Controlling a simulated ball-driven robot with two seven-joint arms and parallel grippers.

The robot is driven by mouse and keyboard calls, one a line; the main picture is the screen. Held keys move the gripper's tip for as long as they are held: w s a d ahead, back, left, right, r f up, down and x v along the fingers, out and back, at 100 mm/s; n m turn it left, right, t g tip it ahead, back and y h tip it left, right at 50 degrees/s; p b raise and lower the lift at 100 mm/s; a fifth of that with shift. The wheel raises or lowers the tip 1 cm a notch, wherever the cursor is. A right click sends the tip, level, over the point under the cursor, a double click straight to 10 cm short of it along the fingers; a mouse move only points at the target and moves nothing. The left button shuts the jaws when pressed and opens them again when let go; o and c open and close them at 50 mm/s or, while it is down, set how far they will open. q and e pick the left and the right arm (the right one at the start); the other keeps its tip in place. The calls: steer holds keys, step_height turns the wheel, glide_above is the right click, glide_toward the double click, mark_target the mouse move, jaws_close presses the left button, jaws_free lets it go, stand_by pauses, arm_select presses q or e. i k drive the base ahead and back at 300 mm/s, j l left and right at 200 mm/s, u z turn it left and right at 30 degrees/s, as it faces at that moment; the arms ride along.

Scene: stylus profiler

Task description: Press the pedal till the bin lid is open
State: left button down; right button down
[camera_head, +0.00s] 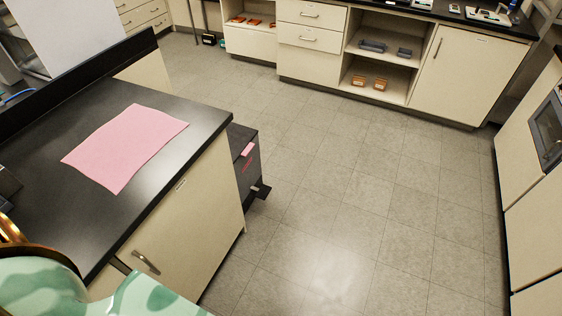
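A dark grey bin (250,172) stands on the floor against the end of the near left bench, which hides part of it. Its dark lid (238,136) looks shut. Pink marks show on its front. A small black pedal (262,191) sticks out low at the bin's front, just above the floor. Neither of my grippers is in view. A mint-green patterned part at the bottom left looks like part of my own body.
The near left bench (185,95) has a black top with a pink sheet (126,147) on it. Cream cabinets (465,75) line the back, with open shelves. An appliance with a dark window (549,128) is at right. The tiled floor (345,200) between is clear.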

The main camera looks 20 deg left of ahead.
mark_target(263, 191)
steer(key=i+l+u, duration=0.15)
steer(key=i, duration=1)
steer(key=i+u, duration=0.2)
steer(key=u, duration=0.15)
steer(key=i+u, duration=0.5)
steer(key=u, duration=0.2)
steer(key=i+u, duration=0.2)
steer(key=u, duration=0.2)
steer(key=i+u, duration=0.15)
steer(key=u, duration=0.25)
steer(key=i+u, duration=0.2)
steer(key=u, duration=0.2)
steer(key=i+l+u, duration=0.15)
steer(key=u, duration=0.3)
